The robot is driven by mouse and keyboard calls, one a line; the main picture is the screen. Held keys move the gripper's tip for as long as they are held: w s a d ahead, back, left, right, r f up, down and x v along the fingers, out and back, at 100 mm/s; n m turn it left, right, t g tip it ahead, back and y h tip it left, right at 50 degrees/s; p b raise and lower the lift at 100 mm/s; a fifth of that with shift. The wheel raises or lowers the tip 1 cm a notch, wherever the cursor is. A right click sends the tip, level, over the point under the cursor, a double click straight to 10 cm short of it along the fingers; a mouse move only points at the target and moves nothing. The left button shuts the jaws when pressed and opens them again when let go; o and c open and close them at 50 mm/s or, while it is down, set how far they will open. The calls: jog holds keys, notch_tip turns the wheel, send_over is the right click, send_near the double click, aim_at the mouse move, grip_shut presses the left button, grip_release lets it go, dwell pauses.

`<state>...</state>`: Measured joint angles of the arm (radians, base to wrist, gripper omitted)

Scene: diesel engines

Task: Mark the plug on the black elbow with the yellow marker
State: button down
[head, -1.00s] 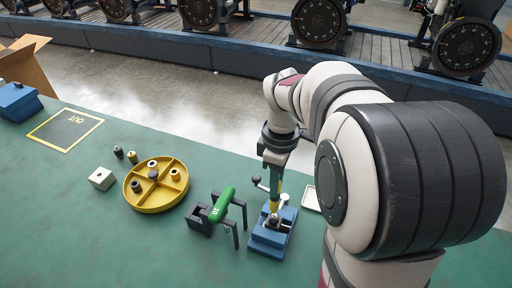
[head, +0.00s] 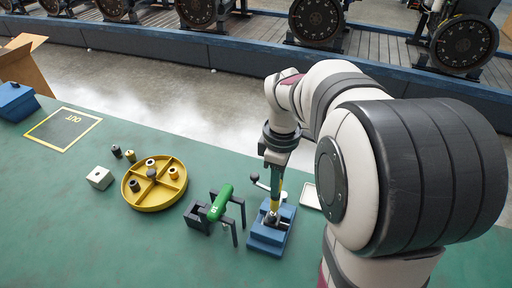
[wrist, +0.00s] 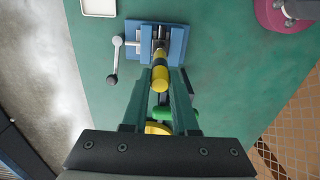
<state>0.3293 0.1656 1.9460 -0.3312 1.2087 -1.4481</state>
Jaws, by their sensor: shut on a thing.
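My gripper (wrist: 160,92) is shut on the yellow marker (wrist: 160,77), which also shows in the head view (head: 275,201). The marker points down over the blue vise (wrist: 176,42), also in the head view (head: 265,240). A small dark and grey part sits between the vise jaws (wrist: 159,34), at the marker's lower end. I cannot make out the black elbow and its plug clearly there, nor whether the tip touches.
A green part (head: 220,203) on a dark stand is left of the vise. A round yellow divided tray (head: 148,207) holds several small cylinders. A white block (head: 100,178), two loose cylinders and the OUT mat (head: 66,130) lie farther left. A white tray (head: 309,196) is behind the vise.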

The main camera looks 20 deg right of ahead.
jog(key=shift+s+d, duration=0.1)
jog(key=shift+s, duration=0.05)
dwell(0.3)
jog(key=shift+r, duration=3.25)
